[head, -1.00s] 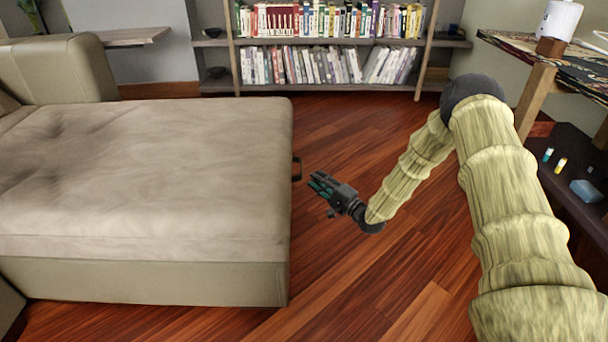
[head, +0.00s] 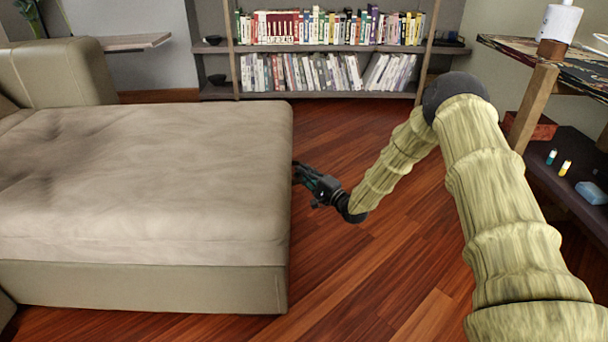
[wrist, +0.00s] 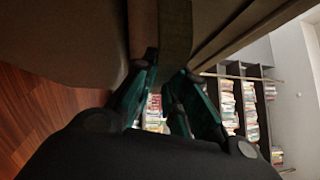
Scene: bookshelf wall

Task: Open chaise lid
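The chaise (head: 150,180) is a long beige upholstered seat at the left of the head view. Its lid, the cushioned top (head: 140,150), lies flat and closed on the base. My gripper (head: 296,172) is at the chaise's right side, near the top edge, where it covers the dark handle. In the wrist view my gripper's two teal fingers (wrist: 168,72) are apart, with a gap between them. A brownish-green strip (wrist: 175,30), perhaps the handle, runs down to the fingertips. I cannot tell whether the fingers touch it.
A bookshelf (head: 330,48) full of books stands at the back wall. A wooden-legged table (head: 535,105) and a dark low shelf (head: 570,190) with small items stand at the right. The wooden floor (head: 370,260) between chaise and shelf is clear.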

